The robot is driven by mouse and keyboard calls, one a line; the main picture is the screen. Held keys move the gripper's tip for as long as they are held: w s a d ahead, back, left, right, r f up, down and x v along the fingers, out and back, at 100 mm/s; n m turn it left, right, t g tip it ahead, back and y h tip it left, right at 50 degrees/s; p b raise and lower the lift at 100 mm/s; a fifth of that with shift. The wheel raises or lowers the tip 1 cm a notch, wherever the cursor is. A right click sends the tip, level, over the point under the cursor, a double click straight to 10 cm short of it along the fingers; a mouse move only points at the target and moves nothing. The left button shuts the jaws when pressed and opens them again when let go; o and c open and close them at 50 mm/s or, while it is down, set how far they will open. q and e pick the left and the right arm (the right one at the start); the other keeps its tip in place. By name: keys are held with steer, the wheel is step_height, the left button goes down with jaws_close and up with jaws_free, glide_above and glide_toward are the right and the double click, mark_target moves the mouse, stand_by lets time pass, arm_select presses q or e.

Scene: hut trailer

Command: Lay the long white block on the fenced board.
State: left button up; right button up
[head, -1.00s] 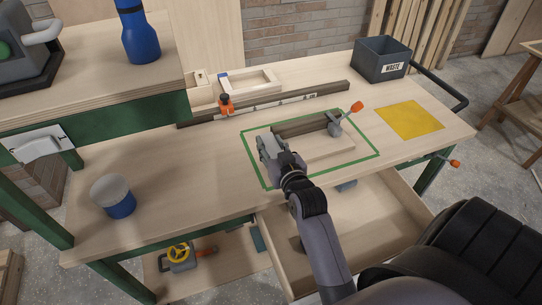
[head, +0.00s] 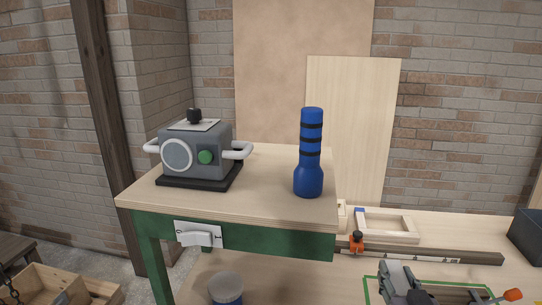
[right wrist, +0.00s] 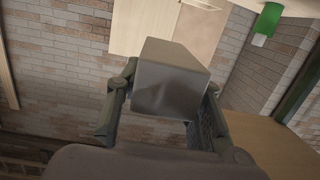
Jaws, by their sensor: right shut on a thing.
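My right gripper (head: 395,287) is at the bottom of the head view, over the bench near the green outline (head: 368,290). In the right wrist view my right gripper (right wrist: 165,112) is shut on a plain, square-ended block (right wrist: 172,82). The block looks grey in this light, and its length is hard to judge. Inside the green outline, a dark fence strip (head: 458,297) of a board shows at the lower edge; the rest of that board is cut off. My left gripper is not in view.
A raised shelf (head: 270,212) at left holds a grey machine (head: 197,152) and a blue bottle (head: 310,160). Behind the outline lie a light wooden frame (head: 388,238), a long dark rail (head: 455,257) and an orange clamp (head: 356,241). A dark bin (head: 528,236) stands at right.

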steer(key=s+a+f+n+y, duration=0.25)
steer(key=s+a, duration=0.35)
steer(key=a, duration=0.4)
steer(key=s+f, duration=0.3)
steer(key=s, duration=0.5)
steer(key=shift+f+m, duration=0.15)
steer(key=shift+m, duration=0.2)
steer(key=shift+a, duration=0.1)
